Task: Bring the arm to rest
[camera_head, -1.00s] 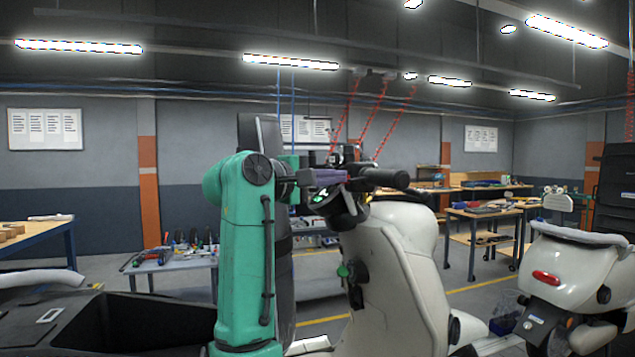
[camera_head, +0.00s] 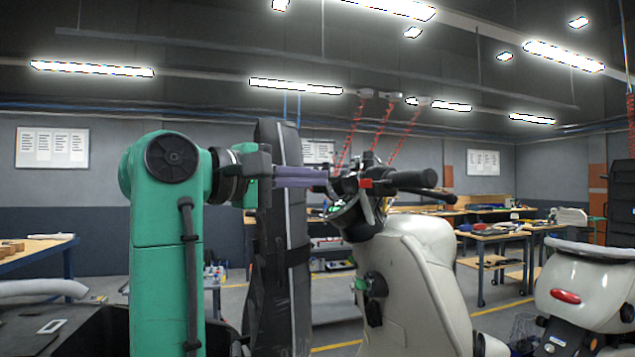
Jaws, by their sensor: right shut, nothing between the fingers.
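My green arm (camera_head: 168,245) rises at the left of the middle, bends at its round elbow joint and points its wrist to the right. My right gripper (camera_head: 318,177) is at the wrist's end, with its purplish-grey fingers shut and nothing seen between them. The fingertips overlap the left side of a white scooter's handlebar (camera_head: 405,180) in the picture; I cannot tell whether they touch it. My left gripper is not in view.
The white scooter (camera_head: 418,285) stands just right of my arm, with a tall dark panel (camera_head: 285,225) behind the gripper. Another white scooter (camera_head: 585,285) is at the far right. Workbenches (camera_head: 500,232) line the back. A dark open box (camera_head: 95,335) lies low at left.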

